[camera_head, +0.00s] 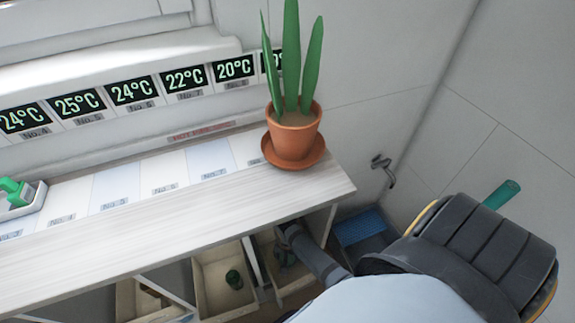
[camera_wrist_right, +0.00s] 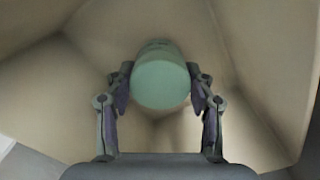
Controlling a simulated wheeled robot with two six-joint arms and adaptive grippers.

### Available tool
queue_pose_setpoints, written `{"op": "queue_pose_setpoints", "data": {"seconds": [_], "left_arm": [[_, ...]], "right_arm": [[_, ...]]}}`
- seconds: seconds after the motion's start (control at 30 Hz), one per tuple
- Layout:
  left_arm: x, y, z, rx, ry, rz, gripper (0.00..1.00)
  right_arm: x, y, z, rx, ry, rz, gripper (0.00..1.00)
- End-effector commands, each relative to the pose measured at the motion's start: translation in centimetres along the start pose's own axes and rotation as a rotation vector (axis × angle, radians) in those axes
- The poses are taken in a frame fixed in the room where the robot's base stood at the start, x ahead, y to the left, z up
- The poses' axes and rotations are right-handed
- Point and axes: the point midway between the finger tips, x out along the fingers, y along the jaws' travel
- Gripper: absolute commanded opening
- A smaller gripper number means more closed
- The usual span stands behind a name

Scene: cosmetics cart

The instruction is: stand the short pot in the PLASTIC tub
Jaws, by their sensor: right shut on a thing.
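In the right wrist view my right gripper (camera_wrist_right: 160,90) is shut on a pale green round pot (camera_wrist_right: 160,84), its flat round face toward the camera. Beige walls of a tub (camera_wrist_right: 255,50) surround the pot and the fingers. In the head view my right gripper (camera_head: 284,245) reaches down into a beige tub (camera_head: 297,290) below the shelf's right end; the pot there is mostly hidden. Whether the held pot touches the tub floor I cannot tell. No legible label shows which tub is plastic. My left gripper is in neither view.
The wooden shelf edge (camera_head: 200,235) overhangs the tubs. A potted plant (camera_head: 292,135) stands at the shelf's right end. A blue grate (camera_head: 361,228) lies to the right.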

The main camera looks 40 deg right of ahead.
Motion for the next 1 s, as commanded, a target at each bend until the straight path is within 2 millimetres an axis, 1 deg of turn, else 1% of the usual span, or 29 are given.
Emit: {"op": "queue_pose_setpoints", "data": {"seconds": [0.13, 0.17, 0.3, 0.33, 0.67, 0.73, 0.77, 0.8, 0.87, 1.0], "left_arm": [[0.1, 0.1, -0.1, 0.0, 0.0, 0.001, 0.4], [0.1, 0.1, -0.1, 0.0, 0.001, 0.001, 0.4], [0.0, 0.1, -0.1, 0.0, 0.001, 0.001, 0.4], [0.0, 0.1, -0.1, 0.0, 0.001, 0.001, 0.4], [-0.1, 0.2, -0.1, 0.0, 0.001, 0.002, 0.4], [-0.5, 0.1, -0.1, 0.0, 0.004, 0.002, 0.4], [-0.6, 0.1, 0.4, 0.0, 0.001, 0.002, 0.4], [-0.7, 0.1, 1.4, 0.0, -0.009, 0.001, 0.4], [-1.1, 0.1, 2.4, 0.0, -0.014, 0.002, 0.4], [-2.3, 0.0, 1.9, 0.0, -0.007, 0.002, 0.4]], "right_arm": [[0.3, 0.0, 0.0, 0.0, -0.001, 0.0, 0.28], [0.3, 0.0, 0.0, 0.0, -0.001, 0.001, 0.56], [0.3, 0.0, 0.0, 0.0, -0.001, 0.001, 0.75], [0.3, 0.0, 0.0, 0.0, -0.001, 0.001, 0.77], [0.0, 0.0, 0.0, 0.0, 0.0, 0.0, 0.77], [-0.8, 0.0, 0.0, 0.0, -0.001, 0.001, 0.77], [-1.4, 0.0, 0.0, 0.0, 0.0, 0.0, 0.77], [-2.3, 0.0, 0.0, 0.0, 0.0, 0.0, 0.77], [-3.8, 0.0, 0.0, 0.0, 0.001, -0.001, 0.77], [-7.4, 0.0, 0.0, 0.0, 0.001, -0.001, 0.77]]}}
